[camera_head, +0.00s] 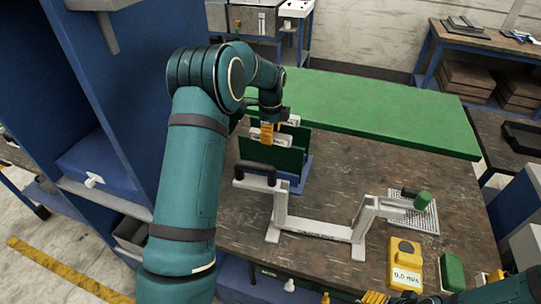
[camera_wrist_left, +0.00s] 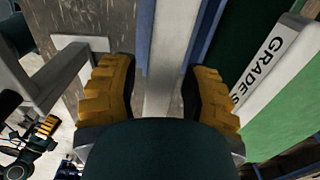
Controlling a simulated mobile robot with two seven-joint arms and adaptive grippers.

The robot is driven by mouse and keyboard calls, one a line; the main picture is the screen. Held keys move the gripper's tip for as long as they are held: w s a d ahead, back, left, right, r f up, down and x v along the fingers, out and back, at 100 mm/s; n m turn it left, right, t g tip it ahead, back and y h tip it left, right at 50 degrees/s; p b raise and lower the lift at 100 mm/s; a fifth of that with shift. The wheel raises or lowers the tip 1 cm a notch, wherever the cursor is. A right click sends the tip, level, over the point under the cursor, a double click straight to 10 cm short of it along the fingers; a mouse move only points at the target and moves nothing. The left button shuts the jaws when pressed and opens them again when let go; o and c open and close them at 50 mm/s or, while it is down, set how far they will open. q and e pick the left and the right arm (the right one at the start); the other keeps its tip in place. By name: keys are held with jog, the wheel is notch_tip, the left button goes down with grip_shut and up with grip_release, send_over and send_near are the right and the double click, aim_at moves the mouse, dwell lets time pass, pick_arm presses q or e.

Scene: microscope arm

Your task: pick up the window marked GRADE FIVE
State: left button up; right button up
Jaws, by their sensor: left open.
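Dark green windows (camera_head: 262,152) with pale top bars stand upright in a blue rack (camera_head: 305,173) on the bench. My left gripper (camera_head: 267,133) is over them. In the left wrist view its two orange fingers (camera_wrist_left: 160,95) are open, with a pale bar (camera_wrist_left: 168,50) in the gap between them; I cannot tell whether they touch it. Another window's bar (camera_wrist_left: 276,62), outside the right-hand finger, reads "GRADE S", the rest hidden. I cannot read GRADE FIVE anywhere. My right gripper (camera_head: 375,297) is partly cut off at the bottom edge.
A grey metal stand (camera_head: 318,229) with a black handle is close in front of the rack. A yellow meter (camera_head: 404,264) and a green block (camera_head: 453,272) stand at right. A large green board (camera_head: 375,105) lies behind. A blue cabinet (camera_head: 130,90) rises at left.

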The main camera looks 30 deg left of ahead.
aim_at(270, 156)
pick_arm(q)
notch_tip(270, 156, down, 5)
jog(key=shift+w+f, duration=0.1)
jog(key=shift+f, duration=0.05)
jog(key=shift+c, duration=0.3)
jog(key=shift+a, duration=0.1)
grip_shut()
